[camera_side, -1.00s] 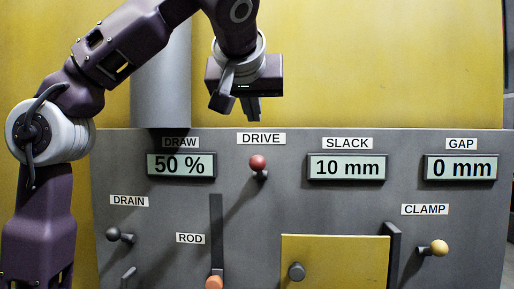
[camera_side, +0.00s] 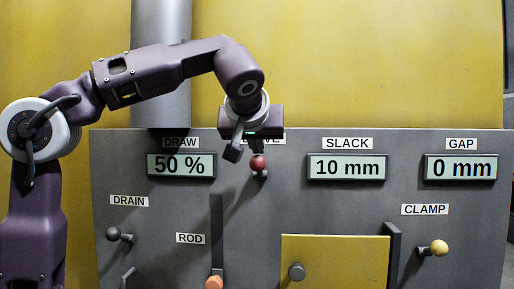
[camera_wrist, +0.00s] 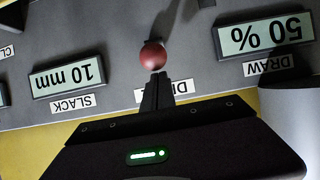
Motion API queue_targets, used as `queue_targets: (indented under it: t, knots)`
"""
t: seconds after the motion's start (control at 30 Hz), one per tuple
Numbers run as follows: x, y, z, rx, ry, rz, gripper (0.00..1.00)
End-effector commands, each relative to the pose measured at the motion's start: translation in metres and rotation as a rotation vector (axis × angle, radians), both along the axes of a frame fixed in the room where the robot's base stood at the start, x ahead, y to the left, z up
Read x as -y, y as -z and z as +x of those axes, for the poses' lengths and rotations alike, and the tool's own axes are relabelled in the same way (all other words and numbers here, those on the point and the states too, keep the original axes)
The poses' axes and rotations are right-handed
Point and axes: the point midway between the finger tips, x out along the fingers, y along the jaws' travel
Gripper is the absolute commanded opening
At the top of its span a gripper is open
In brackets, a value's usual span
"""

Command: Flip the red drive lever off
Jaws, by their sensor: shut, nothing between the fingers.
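The red drive lever (camera_side: 257,163) is a short lever with a red ball knob on the grey panel, under the DRIVE label. My gripper (camera_side: 257,147) is shut and empty, pointing down just above the red knob and covering most of the label. In the wrist view the red knob (camera_wrist: 153,56) sits right at the tips of my shut gripper (camera_wrist: 155,78). I cannot tell whether the fingers touch the knob. The lever's stem is mostly hidden behind the knob.
The DRAW display (camera_side: 181,165) reads 50 % on the left, and the SLACK display (camera_side: 346,167) reads 10 mm on the right. The orange-ended ROD lever (camera_side: 214,282), yellow CLAMP knob (camera_side: 439,247), dark DRAIN knob (camera_side: 113,234) and yellow door (camera_side: 335,262) sit lower.

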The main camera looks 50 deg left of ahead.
Motion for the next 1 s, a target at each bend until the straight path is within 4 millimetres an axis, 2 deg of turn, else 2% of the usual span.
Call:
queue_targets:
  t: [0.63,1.0]
  knots:
    - [0.006,0.007,-0.006,0.022,0.001,0.025,0.00]
    - [0.017,0.027,-0.016,0.197,0.006,0.209,0.00]
